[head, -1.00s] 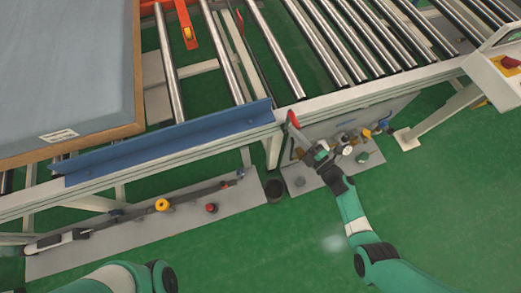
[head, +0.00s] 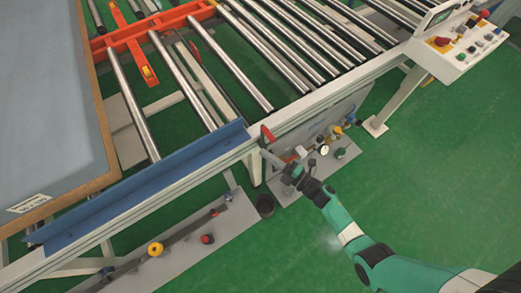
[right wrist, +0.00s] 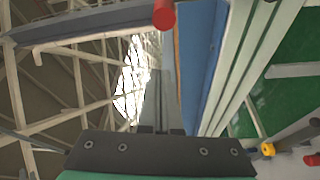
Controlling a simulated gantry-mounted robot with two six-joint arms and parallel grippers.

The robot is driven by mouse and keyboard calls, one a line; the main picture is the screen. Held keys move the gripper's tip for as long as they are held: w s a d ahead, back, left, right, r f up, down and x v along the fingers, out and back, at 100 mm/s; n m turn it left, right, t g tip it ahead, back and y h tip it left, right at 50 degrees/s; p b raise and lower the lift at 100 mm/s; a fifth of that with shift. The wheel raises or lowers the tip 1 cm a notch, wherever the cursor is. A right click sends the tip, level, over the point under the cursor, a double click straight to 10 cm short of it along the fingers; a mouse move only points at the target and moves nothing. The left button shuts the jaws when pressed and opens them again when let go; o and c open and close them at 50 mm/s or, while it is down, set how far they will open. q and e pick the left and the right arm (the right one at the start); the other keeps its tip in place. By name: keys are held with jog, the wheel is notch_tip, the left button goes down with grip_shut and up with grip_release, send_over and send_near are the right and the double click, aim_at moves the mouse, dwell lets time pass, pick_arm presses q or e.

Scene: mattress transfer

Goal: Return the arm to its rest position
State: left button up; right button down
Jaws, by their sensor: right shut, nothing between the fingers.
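My right arm comes in from the lower right in the head view. Its gripper (head: 287,168) is shut and empty, low beside the conveyor frame, close to a red-tipped handle (head: 267,133). Whether it touches anything there is hard to tell. In the right wrist view the dark gripper body (right wrist: 160,133) fills the bottom and a red knob (right wrist: 163,14) shows at the top. My left arm and gripper are out of view.
A grey mattress (head: 50,110) with a brown edge lies on the left of the roller conveyor (head: 240,65), behind a blue rail (head: 150,185). A panel with valves stands below the frame. A control box (head: 460,40) is at the upper right. Green floor at lower right is open.

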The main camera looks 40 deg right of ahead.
jog(key=v, duration=0.8)
jog(key=shift+d+p, duration=0.35)
jog(key=shift+p, duration=0.1)
jog(key=shift+w+a+r, duration=0.1)
jog(key=shift+w, duration=0.05)
